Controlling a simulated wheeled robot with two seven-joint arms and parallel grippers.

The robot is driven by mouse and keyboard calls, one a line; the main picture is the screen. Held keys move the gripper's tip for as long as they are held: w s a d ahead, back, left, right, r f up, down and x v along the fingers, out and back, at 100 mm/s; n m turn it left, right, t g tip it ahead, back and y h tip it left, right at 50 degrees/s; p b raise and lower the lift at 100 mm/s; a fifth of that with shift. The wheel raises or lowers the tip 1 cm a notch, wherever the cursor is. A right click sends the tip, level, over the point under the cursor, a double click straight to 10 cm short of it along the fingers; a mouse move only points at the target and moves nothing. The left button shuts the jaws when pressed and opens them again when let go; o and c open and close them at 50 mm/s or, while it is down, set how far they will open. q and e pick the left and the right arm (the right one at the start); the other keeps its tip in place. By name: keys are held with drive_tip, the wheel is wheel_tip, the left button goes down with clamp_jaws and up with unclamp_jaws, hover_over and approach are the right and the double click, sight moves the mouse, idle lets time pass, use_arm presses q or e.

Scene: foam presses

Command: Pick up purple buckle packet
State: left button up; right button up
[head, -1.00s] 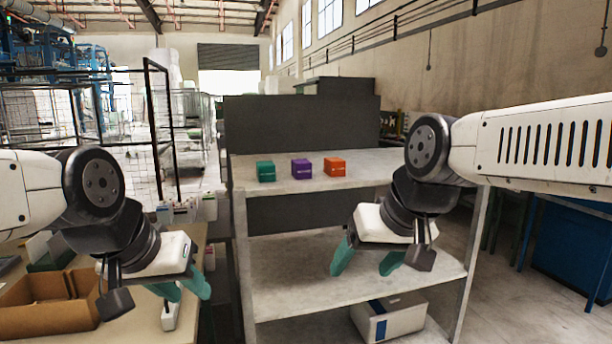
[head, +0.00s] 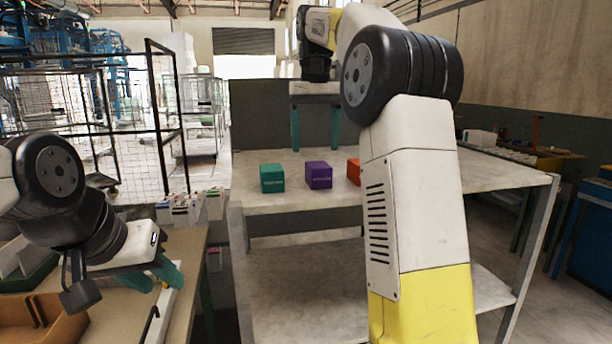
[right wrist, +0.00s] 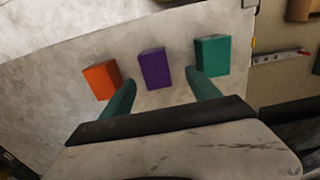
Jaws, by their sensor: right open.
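The purple buckle packet (head: 318,175) stands on the shelf's top board, between a green packet (head: 272,178) and an orange packet (head: 354,171) that my right arm partly hides. In the right wrist view the purple packet (right wrist: 154,69) lies ahead of and between the fingers. My right gripper (head: 316,148) is open, pointing down over the board behind the packets; its fingers also show in the right wrist view (right wrist: 161,88). It holds nothing. My left gripper (head: 158,280) is at the left over the table, its fingers apart and nothing visible between them.
The grey shelf (head: 260,218) has a raised back panel and a lower board. At left, a table (head: 188,252) holds a cardboard box (head: 60,322) and several small cartons (head: 190,208). Bare board surrounds the packet row.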

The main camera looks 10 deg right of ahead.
sight(318, 165)
drive_tip(key=f, duration=0.4)
drive_tip(key=d+f, duration=0.1)
drive_tip(key=f, duration=0.1)
drive_tip(key=shift+f, duration=0.3)
drive_tip(key=shift+c, duration=0.2)
clamp_jaws()
drive_tip(key=shift+r, duration=0.15)
